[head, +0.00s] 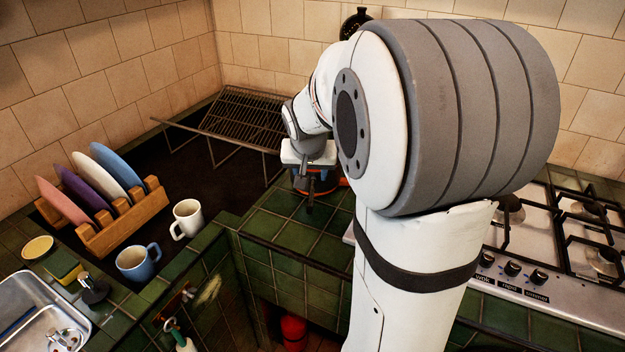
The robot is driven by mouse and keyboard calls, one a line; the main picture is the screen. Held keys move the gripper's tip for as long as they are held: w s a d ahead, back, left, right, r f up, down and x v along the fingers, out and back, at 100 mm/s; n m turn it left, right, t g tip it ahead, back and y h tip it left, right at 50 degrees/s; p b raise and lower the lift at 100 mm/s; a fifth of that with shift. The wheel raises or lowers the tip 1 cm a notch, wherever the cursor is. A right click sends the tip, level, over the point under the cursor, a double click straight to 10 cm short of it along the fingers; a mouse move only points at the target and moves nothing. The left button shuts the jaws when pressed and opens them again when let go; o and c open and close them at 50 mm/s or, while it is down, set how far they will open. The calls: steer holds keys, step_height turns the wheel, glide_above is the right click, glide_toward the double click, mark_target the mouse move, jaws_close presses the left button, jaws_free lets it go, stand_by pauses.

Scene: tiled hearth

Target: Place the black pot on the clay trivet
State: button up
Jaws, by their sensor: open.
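My gripper (309,197) points down over the green tiled counter in the middle of the head view, and its jaws are open. Just behind and below it is an orange-red round thing (331,187), likely the clay trivet, mostly covered by my gripper. A dark shape shows between the fingers and the orange edge. It may be the black pot, but I cannot tell its outline or whether it rests on the trivet. My arm covers the counter to the right.
A wire rack (240,115) stands behind left. A wooden plate rack (108,235) holds several plates, with a white mug (186,219) and a blue mug (139,262) nearby. A gas hob (545,240) is right, a sink (38,315) front left. A black round-bodied item (354,22) shows behind my arm.

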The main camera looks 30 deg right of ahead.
steer(key=shift+s+a+r, duration=0.1)
steer(key=shift+s+r, duration=0.1)
steer(key=shift+r, duration=0.2)
steer(key=s+a+n+g+y, duration=0.1)
steer(key=s+a+n, duration=0.2)
steer(key=s+a, duration=0.3)
steer(key=s+a+f+n+g+y, duration=0.1)
steer(key=s+a, duration=0.5)
steer(key=s, duration=0.8)
steer(key=shift+s+a+n+y, duration=0.2)
steer(key=shift+a+n+y, duration=0.1)
steer(key=shift+n, duration=0.6)
steer(key=shift+d, duration=0.1)
